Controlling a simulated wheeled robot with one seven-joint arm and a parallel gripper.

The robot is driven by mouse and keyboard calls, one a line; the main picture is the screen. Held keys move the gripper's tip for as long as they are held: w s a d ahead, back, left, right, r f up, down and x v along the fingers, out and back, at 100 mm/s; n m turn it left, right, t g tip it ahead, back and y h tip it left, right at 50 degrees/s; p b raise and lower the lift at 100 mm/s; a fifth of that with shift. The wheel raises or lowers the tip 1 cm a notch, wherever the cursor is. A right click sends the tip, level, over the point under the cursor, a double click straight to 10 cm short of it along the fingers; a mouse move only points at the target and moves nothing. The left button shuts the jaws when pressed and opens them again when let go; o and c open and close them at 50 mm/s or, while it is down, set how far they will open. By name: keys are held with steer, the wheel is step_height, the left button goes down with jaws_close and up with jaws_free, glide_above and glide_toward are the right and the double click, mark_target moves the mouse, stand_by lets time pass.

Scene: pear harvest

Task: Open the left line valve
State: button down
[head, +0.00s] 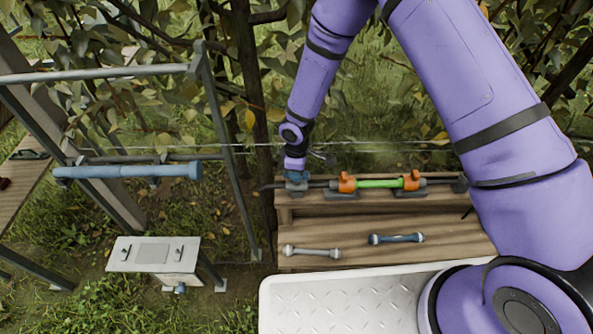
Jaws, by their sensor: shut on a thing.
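A dark line runs along the back of the wooden bench, with a green tube (379,184) between two orange fittings, one on the left (347,184) and one on the right (411,181).
A grey tube (311,252) and a dark blue tube (396,238) lie on the wooden bench (345,219). A metal frame with a blue bar (128,171) stands at left, above a grey box (153,254). Branches and leaves hang behind my arm.

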steer(key=shift+n, duration=1)
steer(key=c, duration=1)
jaws_free()
steer(key=shift+o, duration=0.2)
step_height(320, 180, up, 11)
steer(key=shift+f, duration=0.1)
